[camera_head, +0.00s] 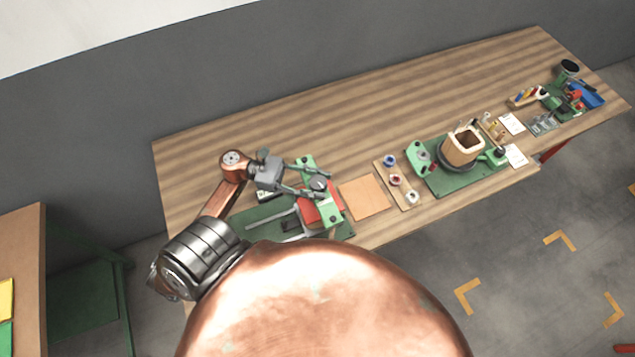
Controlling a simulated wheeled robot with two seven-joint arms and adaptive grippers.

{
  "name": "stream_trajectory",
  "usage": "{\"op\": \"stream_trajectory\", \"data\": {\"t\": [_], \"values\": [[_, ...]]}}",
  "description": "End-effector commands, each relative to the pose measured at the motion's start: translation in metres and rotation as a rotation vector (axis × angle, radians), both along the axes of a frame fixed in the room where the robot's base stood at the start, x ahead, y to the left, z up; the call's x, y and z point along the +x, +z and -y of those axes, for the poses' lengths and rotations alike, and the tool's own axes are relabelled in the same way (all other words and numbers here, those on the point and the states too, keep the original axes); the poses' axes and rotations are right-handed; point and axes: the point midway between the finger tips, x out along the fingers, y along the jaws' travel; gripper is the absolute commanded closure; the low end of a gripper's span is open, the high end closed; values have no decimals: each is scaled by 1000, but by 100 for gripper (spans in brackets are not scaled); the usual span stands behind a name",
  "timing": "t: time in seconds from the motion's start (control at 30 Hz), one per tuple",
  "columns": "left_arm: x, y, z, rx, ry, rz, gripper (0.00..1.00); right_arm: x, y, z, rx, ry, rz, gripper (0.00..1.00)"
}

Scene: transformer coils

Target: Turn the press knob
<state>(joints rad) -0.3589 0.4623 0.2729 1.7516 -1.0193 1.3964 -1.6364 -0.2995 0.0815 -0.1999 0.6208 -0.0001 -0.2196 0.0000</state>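The press is a green frame (305,164) with a red plate (312,212) and a green base, at the left part of the bench. A round grey press knob (318,184) sits on top of its frame. My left gripper (323,183) reaches in from the left over the press. Its two fingers are spread apart, one on the far side of the knob and one on the near side. I cannot tell whether they touch it. My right gripper is not in view.
On the wooden bench (400,110), right of the press, lie a tan sheet (363,197) and a board of spools (396,180). A green winding fixture with a square coil (463,146) stands farther right. The back of the bench is clear. My copper-coloured arm part hides the near edge.

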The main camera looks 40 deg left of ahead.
Motion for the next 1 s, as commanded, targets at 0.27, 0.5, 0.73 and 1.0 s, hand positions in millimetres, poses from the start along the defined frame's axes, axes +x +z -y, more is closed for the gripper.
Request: {"op": "stream_trajectory", "data": {"t": [0.27,0.5,0.73,1.0], "values": [[0,0,0,0,0,0,79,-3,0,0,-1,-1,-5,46],[0,0,0,0,3,0,88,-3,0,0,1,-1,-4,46],[-1,-1,0,0,57,-1,88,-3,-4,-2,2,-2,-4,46],[-2,-2,0,-2,240,-1,88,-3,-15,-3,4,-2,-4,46]]}}
